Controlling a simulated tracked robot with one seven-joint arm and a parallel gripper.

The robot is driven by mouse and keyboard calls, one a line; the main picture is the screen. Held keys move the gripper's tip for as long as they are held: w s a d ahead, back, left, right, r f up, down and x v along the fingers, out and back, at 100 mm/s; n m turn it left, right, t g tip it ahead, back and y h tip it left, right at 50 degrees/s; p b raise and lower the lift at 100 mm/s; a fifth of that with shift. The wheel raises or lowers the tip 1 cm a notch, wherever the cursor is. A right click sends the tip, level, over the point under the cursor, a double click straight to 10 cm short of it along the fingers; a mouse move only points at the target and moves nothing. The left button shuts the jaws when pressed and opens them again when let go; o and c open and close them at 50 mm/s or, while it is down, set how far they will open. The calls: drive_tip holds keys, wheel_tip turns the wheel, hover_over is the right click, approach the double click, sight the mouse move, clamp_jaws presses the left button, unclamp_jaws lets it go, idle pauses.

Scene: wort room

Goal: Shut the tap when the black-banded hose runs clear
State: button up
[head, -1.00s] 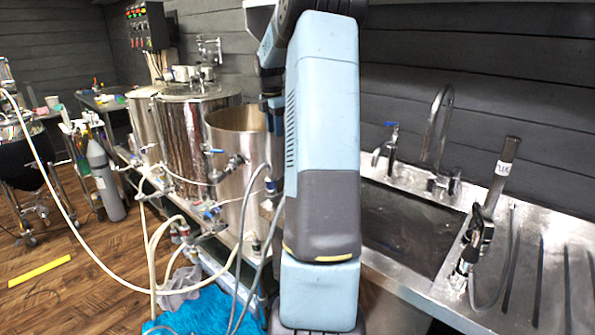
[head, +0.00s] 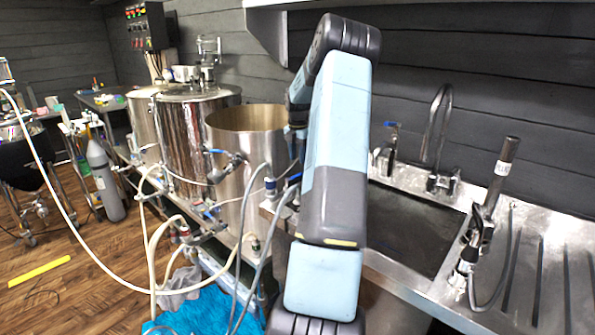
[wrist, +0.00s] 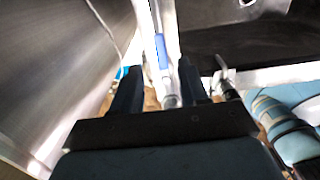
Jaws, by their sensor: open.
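In the wrist view my gripper (wrist: 159,70) is open. Its two dark fingers stand on either side of a tap with a blue lever (wrist: 163,50) and a metal body; I cannot tell whether either finger touches it. In the head view my arm hides the gripper, beside the open steel kettle (head: 228,135). Blue-handled valves show on the kettle (head: 222,153) and near its lower right (head: 271,186). Grey hoses (head: 246,218) hang down in front. I cannot make out a black band on a hose or what any hose carries.
A steel sink (head: 415,235) with a tall faucet (head: 437,125) lies right of my arm. An upright pipe fitting (head: 500,185) stands on the drainboard. Kettle wall (wrist: 45,75) is close at the gripper's left.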

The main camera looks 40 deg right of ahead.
sight(298, 174)
drive_tip(key=shift+f, duration=3.2)
clamp_jaws()
